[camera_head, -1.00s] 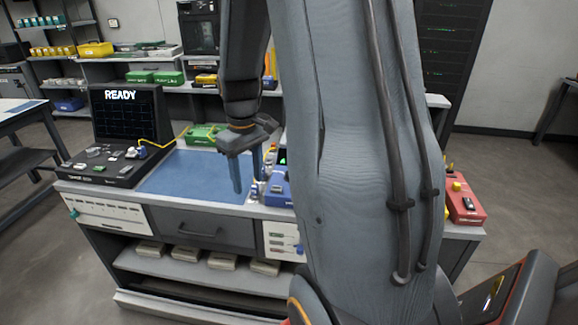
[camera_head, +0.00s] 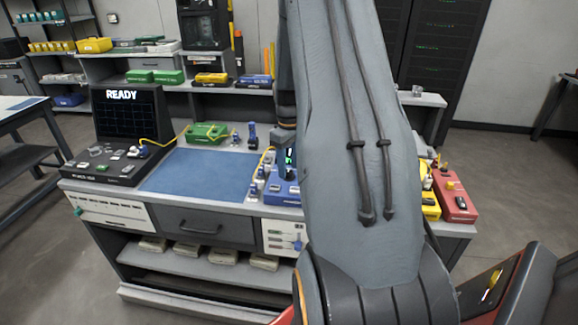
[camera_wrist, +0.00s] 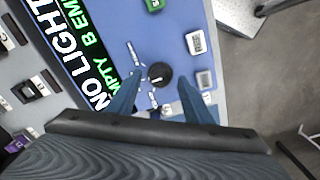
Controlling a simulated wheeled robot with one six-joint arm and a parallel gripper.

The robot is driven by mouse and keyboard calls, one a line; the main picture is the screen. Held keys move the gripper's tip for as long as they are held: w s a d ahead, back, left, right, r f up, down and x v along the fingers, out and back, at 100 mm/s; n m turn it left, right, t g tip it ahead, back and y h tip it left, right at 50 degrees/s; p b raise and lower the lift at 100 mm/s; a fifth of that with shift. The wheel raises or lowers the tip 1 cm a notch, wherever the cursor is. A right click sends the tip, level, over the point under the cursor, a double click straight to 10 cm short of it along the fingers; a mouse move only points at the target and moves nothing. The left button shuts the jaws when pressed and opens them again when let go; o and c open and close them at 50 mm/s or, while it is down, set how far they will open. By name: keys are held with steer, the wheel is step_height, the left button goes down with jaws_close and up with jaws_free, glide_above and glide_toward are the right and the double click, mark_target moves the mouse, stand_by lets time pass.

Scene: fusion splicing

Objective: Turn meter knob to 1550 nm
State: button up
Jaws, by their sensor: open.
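The blue meter (camera_head: 283,192) stands at the right of the bench in the head view, partly hidden by my arm. In the wrist view its blue face (camera_wrist: 186,40) has a dark screen (camera_wrist: 75,40) reading "NO LIGHT" in white, with green text beside it. Small white labels lie beside the knob, too small to read. My gripper (camera_wrist: 159,88) is open over the meter, with one finger on each side of the knob. I cannot tell whether the fingers touch the face.
White keys (camera_wrist: 196,42) and a green button (camera_wrist: 153,5) are on the meter's face. A blue mat (camera_head: 200,174) lies clear on the bench. The black "READY" device (camera_head: 125,135) stands at left, a green case (camera_head: 206,132) behind the mat, and a red box (camera_head: 457,203) at right.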

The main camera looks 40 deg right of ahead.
steer(key=shift+f, duration=0.6)
steer(key=c, duration=1.1)
steer(key=shift+o, duration=0.2)
steer(key=shift+m, duration=0.3)
steer(key=m, duration=0.4)
steer(key=m+b, duration=0.1)
steer(key=m, duration=0.4)
steer(key=shift+r+m, duration=0.1)
steer(key=shift+m, duration=0.2)
